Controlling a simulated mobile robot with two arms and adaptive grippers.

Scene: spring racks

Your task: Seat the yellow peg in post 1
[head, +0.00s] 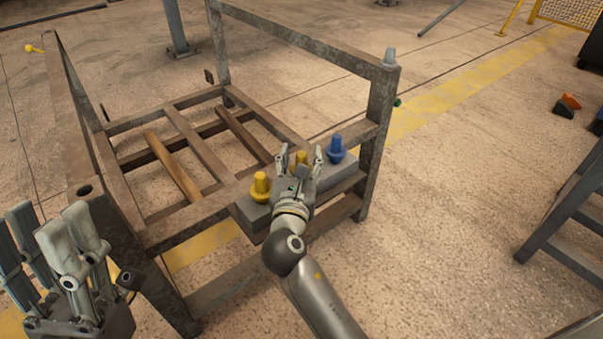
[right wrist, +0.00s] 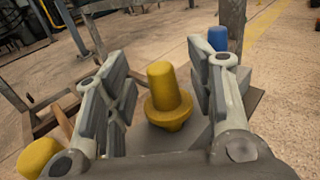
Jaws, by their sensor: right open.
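Two yellow pegs and a blue peg (head: 336,148) stand in a row on a grey block (head: 250,212) at the rack's side. One yellow peg (head: 260,187) stands left of my right gripper (head: 303,160). The middle yellow peg (head: 301,157) is partly hidden by that gripper. In the right wrist view this middle peg (right wrist: 168,95) stands upright between the open fingers, with gaps on both sides. My left gripper (head: 48,225) is open and empty at lower left. The near rack post has an open hole (head: 85,190) in its top. No post number is readable.
The metal rack (head: 230,196) has upright posts and crossbars around the block. Another metal frame (head: 568,195) stands at right. Floor between them is clear.

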